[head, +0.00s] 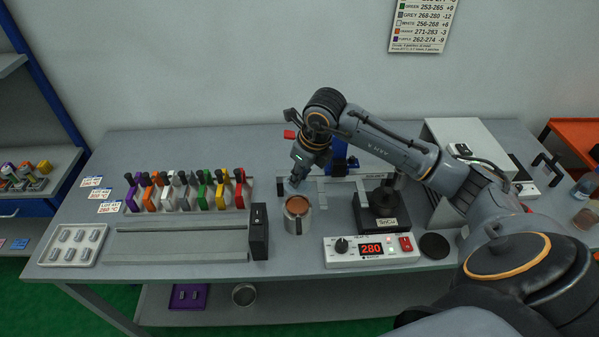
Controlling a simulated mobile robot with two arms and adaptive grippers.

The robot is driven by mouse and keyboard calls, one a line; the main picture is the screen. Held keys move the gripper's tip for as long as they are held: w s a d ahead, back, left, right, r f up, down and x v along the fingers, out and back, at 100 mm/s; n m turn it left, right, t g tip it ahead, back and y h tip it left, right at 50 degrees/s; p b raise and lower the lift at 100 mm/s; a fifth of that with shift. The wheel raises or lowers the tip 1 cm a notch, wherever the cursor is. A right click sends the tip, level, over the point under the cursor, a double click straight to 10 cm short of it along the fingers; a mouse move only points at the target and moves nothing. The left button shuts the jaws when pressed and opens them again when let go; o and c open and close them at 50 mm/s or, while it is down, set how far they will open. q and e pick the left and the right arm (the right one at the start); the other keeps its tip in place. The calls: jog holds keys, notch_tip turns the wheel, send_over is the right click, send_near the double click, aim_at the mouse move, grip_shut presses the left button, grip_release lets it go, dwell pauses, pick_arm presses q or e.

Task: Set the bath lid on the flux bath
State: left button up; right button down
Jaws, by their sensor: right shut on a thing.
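The flux bath (297,206), a small grey round pot with amber-brown contents, stands on the bench near the middle. Its top is open to view, with no lid on it. My right gripper (294,182) reaches down just behind the pot, slightly left of its centre. My left gripper is not in view.
Colored-handled tools (187,192) stand in a rack to the left. A black upright block (258,232) is close left of the pot. The heater unit (371,249) showing 280 and a black disc (434,245) are to the right.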

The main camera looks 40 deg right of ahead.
aim_at(302, 186)
jog(key=shift+s+a+f+b, duration=0.15)
jog(key=shift+f+b, duration=0.45)
jog(key=shift+f, duration=0.35)
notch_tip(302, 186, down, 3)
jog(key=shift+b, duration=0.9)
jog(key=shift+f+b, duration=0.55)
pick_arm(q)
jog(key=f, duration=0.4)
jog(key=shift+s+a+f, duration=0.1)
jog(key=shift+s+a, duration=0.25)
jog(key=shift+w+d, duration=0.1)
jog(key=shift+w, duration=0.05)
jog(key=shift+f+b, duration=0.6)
jog(key=shift+b, duration=0.05)
pick_arm(e)
jog(key=shift+f, duration=0.45)
jog(key=c, duration=0.6)
grip_release()
jog(key=shift+o, duration=0.2)
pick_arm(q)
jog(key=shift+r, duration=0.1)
pick_arm(e)
jog(key=shift+r, duration=0.1)
